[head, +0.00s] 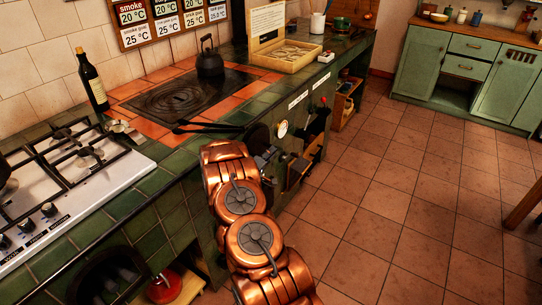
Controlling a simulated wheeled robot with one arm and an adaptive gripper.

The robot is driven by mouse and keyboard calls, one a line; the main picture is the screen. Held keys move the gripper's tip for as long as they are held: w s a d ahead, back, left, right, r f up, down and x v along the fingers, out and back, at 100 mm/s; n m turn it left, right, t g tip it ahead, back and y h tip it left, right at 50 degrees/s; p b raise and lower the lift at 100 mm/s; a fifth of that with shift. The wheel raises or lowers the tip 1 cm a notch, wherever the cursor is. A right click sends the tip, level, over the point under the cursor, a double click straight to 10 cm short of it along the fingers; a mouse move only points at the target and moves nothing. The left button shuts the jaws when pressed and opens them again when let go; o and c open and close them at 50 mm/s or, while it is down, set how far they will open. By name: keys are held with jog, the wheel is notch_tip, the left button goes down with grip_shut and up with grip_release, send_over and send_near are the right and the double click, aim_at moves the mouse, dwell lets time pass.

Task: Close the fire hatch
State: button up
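The green-tiled hearth (165,210) runs from the lower left to the upper middle, with a black cooktop plate (180,95) set in orange tiles. My copper arm rises from the bottom in front of it. My dark gripper (282,163) is at the hearth's front face, below a round gauge (282,129). It is small and dark, so whether its fingers are open or touching anything is unclear. A dark opening with metal parts (295,178) lies beside it; this may be the fire hatch, but my arm and gripper partly hide it. Its door position cannot be made out.
A white gas hob (70,180), a wine bottle (91,82), black tongs (205,127), a kettle (209,62) and a wooden box (286,56) stand on the counter. A red kettle-like object (165,287) sits low left. The tiled floor (400,200) to the right is clear.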

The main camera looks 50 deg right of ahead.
jog(key=o, duration=0.3)
jog(key=shift+o, duration=0.2)
jog(key=shift+s, duration=0.1)
jog(key=shift+a+f, duration=0.1)
jog(key=s+a, duration=0.1)
jog(key=a, duration=1)
jog(key=shift+s+a, duration=0.25)
jog(key=shift+a, duration=0.15)
